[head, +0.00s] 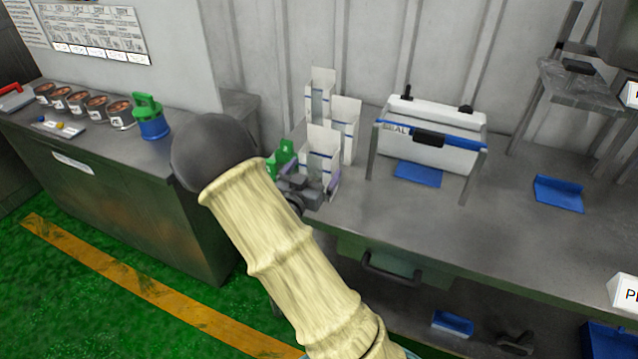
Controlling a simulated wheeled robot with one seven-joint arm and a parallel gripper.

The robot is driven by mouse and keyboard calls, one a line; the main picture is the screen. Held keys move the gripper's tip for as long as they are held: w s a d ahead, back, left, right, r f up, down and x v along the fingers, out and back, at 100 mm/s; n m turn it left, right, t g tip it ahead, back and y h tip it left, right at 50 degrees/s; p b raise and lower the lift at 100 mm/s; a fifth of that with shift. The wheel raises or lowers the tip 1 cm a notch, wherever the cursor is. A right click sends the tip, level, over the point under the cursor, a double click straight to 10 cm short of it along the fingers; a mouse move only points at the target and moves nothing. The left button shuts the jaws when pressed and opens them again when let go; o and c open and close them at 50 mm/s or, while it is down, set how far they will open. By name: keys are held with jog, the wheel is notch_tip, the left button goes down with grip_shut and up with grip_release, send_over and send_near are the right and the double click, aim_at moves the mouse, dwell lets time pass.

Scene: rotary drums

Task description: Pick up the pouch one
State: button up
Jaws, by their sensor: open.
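Several white upright pouches with blue bands stand together at the left end of the right-hand bench. The nearest pouch (323,143) is beside my gripper, a second pouch (347,118) is behind it to the right, and a third pouch (321,82) is farthest back. I cannot read which is pouch one. My gripper (315,187) is low in front of the nearest pouch, partly hidden by my own arm. Its jaws are open, with a purple-grey finger showing at the right. I cannot tell whether the fingers are around the pouch or just in front of it.
A green object (283,150) is left of the nearest pouch. A white sealer (437,130) with a blue tray (418,174) stands to the right. Another blue tray (558,194) lies farther right. The left bench (140,165) holds several tins and a blue-green container (150,119).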

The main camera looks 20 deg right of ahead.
aim_at(315, 166)
jog(key=x, duration=0.2)
jog(key=p+x, duration=0.1)
jog(key=shift+w+d+r, duration=0.25)
jog(key=shift+w+r, duration=0.1)
jog(key=shift+r, duration=0.05)
jog(key=shift+w+d, duration=0.35)
jog(key=shift+c, duration=0.2)
jog(key=c, duration=1.2)
jog(key=shift+r, duration=4.95)
jog(key=shift+c, duration=0.2)
